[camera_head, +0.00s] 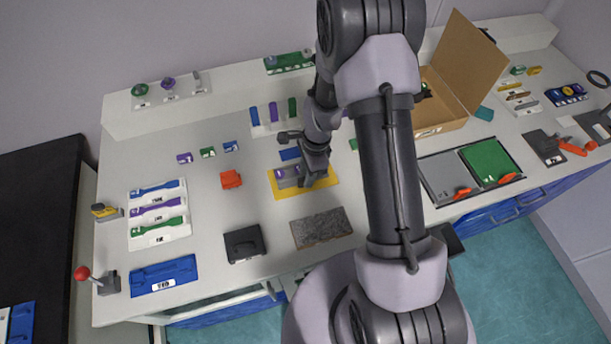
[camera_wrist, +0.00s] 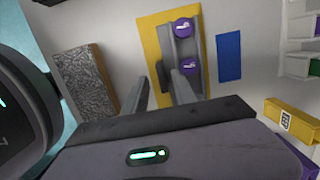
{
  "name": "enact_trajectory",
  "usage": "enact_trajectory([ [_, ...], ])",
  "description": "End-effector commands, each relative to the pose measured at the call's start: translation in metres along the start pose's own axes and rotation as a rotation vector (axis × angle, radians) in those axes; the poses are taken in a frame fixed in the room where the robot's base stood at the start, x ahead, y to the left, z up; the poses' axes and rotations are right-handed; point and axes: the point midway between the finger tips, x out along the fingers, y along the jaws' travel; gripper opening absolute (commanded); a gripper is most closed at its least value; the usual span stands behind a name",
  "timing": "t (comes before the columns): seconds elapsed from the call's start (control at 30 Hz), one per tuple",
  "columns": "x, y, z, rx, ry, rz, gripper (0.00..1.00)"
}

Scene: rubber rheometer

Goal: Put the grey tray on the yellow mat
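The yellow mat (camera_head: 325,183) lies on the white bench near the middle; it also shows in the wrist view (camera_wrist: 151,40). The grey tray (camera_head: 288,183), long and narrow, is over the mat and appears to rest on it. In the wrist view the tray (camera_wrist: 183,47) lies along the mat's right side and carries two purple round pieces. My gripper (camera_head: 308,180) is low over the mat, close beside the tray. In the wrist view its two fingers (camera_wrist: 160,88) are apart with nothing seen between them. The right finger covers part of the tray's near end.
A grey stone-like slab (camera_head: 321,228) lies in front of the mat, and a blue block (camera_head: 290,154) behind it. A red-orange block (camera_head: 231,179) and a black case (camera_head: 244,244) are to the left. An open cardboard box (camera_head: 440,113) stands at the back right.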

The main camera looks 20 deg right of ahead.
Motion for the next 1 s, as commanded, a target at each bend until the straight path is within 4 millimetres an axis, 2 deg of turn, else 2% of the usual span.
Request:
enact_trajectory([
  [0.03, -0.02, -0.001, 0.001, 0.0, 0.0, -0.004, 0.32],
  [0.2, -0.067, -0.001, 0.0, 0.001, 0.0, -0.005, 0.32],
  [0.47, -0.112, -0.001, 0.004, -0.034, 0.002, -0.019, 0.32],
  [0.57, -0.171, 0.005, 0.022, -0.188, 0.014, -0.092, 0.32],
  [0.6, -0.202, 0.013, 0.033, -0.284, 0.024, -0.131, 0.32],
  [0.67, -0.247, 0.033, 0.05, -0.438, 0.047, -0.193, 0.32],
  [0.7, -0.273, 0.05, 0.06, -0.541, 0.067, -0.233, 0.32],
  [0.8, -0.322, 0.096, 0.081, -0.786, 0.129, -0.325, 0.32],
  [0.9, -0.347, 0.139, 0.093, -0.987, 0.195, -0.397, 0.32],
  [1.0, -0.357, 0.167, 0.1, -1.122, 0.248, -0.443, 0.32],
])
